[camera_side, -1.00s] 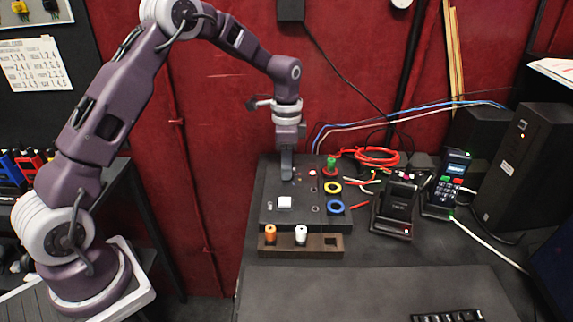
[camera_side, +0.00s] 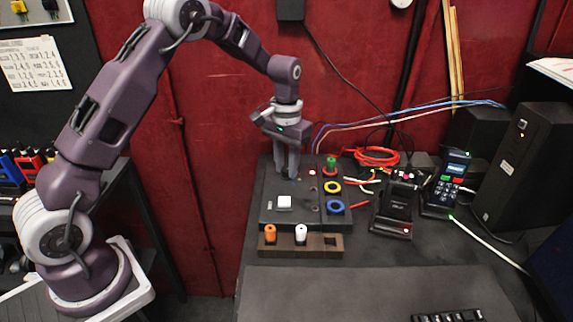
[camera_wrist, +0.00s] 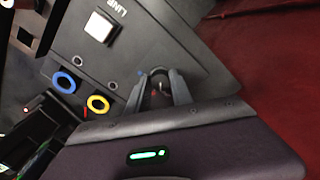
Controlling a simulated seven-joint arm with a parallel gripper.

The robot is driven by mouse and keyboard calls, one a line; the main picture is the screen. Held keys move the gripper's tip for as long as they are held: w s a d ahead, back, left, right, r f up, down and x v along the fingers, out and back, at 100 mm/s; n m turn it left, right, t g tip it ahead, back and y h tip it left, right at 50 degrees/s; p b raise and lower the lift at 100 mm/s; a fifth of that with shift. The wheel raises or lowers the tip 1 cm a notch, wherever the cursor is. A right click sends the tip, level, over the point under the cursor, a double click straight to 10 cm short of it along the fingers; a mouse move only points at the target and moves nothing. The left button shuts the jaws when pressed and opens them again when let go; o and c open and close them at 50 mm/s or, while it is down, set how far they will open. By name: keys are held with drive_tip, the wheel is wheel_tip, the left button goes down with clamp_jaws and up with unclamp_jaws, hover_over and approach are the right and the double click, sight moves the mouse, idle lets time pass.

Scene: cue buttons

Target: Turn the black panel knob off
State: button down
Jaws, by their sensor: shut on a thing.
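The black knob (camera_wrist: 158,73) is at the back left of the dark panel (camera_side: 272,212), which lies flat on the bench. In the wrist view it shows as a dark rounded shape between the two fingers. My gripper (camera_side: 288,177) points straight down at the panel and is shut on the knob; it also shows in the wrist view (camera_wrist: 160,86). In the side view the fingers hide the knob. Small blue and red marks show on the panel beside it in the wrist view. I cannot read the knob's setting.
A rack (camera_side: 325,244) with an orange peg (camera_side: 270,233) and a white peg (camera_side: 301,233) stands in front.

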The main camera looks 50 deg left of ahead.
sight(287, 170)
drive_tip(key=shift+r+n, duration=0.1)
drive_tip(key=shift+n, duration=1.8)
drive_tip(key=c, duration=1.1)
unclamp_jaws()
drive_tip(key=shift+c, duration=0.2)
wheel_tip(287, 170, up, 6)
drive_tip(key=shift+r, duration=0.5)
